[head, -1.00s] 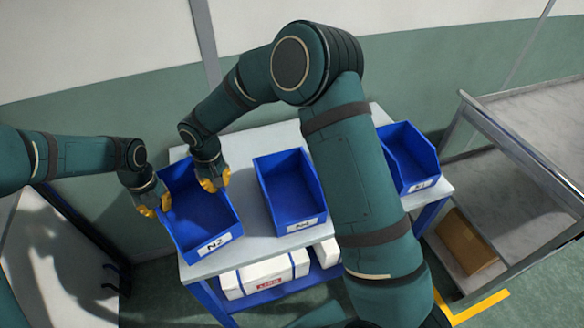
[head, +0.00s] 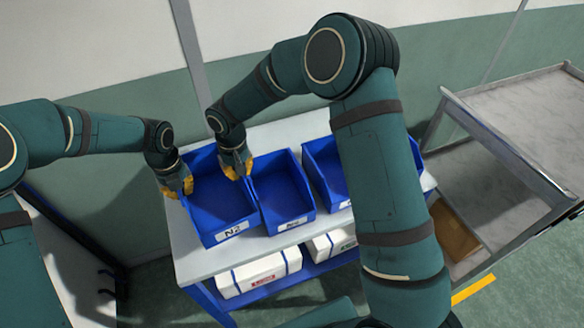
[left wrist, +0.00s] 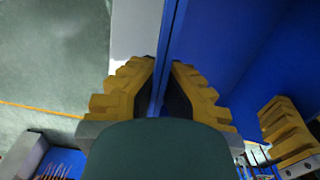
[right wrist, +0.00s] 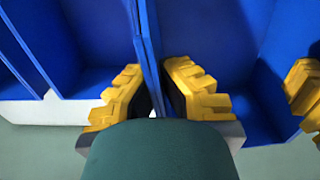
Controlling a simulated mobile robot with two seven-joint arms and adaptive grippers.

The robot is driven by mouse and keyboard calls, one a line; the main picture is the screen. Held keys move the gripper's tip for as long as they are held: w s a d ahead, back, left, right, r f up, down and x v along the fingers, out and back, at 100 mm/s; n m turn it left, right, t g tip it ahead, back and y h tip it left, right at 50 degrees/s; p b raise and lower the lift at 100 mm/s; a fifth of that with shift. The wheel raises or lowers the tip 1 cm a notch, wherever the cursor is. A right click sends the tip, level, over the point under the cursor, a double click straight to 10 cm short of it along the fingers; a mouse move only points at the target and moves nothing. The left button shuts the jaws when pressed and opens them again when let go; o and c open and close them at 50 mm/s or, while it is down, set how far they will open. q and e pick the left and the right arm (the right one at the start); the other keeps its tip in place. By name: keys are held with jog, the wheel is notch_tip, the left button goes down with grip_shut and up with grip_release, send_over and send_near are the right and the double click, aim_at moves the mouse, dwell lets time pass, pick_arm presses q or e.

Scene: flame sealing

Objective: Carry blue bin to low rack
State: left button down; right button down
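The blue bin (head: 233,231), labelled N2, is at the left of the grey table, its front touching or close to the tabletop. My left gripper (head: 178,188) is shut on its left wall; in the left wrist view the fingers (left wrist: 160,75) pinch the blue wall from both sides. My right gripper (head: 238,167) is shut on its right wall; in the right wrist view the fingers (right wrist: 150,80) close on blue wall there. Two walls stand close together between them, and I cannot tell if both are pinched. Nothing visible is inside the bin.
A second blue bin (head: 292,223) stands right beside it, and another (head: 325,165) is partly hidden by my right arm. White boxes (head: 268,279) lie on the table's lower shelf. A grey cart (head: 515,185) with a cardboard box (head: 452,230) on its lower level stands right.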

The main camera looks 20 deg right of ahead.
aim_at(243, 192)
pick_arm(q)
jog(key=shift+f, duration=0.2)
pick_arm(e)
jog(key=shift+f, duration=0.2)
